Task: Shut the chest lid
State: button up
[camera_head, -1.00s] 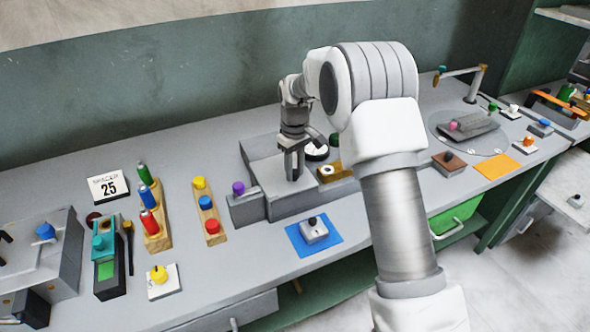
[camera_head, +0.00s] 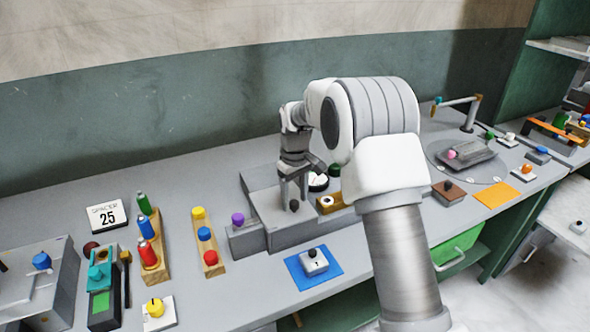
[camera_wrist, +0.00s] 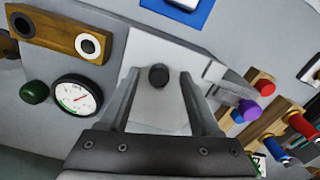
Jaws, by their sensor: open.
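A grey box unit (camera_head: 290,240), which looks like the chest, stands at the middle of the bench. A pale flat panel (camera_wrist: 146,50), which looks like its lid, carries a dark round knob (camera_wrist: 158,76). The knob also shows in the head view (camera_head: 294,206). My gripper (camera_head: 293,199) is over the panel with its fingers pointing down. It is open, with one finger on each side of the knob and gaps between. I cannot tell whether the fingertips touch the panel, nor clearly whether the lid is fully down.
A purple knob (camera_head: 238,219) is at the box's left. A blue mat (camera_head: 318,276) lies in front. Coloured cylinders on wooden blocks (camera_head: 212,262) stand left.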

notch_tip(320, 180, up, 16)
jog(key=shift+p, duration=0.35)
jog(key=s+d+r+m+t, duration=0.1)
jog(key=s+d+r+m, duration=0.1)
jog(key=s+d+r, duration=0.45)
jog(key=s+d+r+m+t, duration=0.1)
jog(key=s+r+m+t, duration=0.15)
jog(key=s, duration=0.65)
jog(key=s+d+f+m+t, duration=0.1)
jog(key=s+d+f, duration=0.1)
jog(key=s, duration=0.7)
jog(key=s+d+f+m+t, duration=0.1)
jog(key=s+d+f+m, duration=0.1)
jog(key=s, duration=0.7)
jog(key=shift+s+f, duration=0.3)
jog(key=shift+f, duration=0.25)
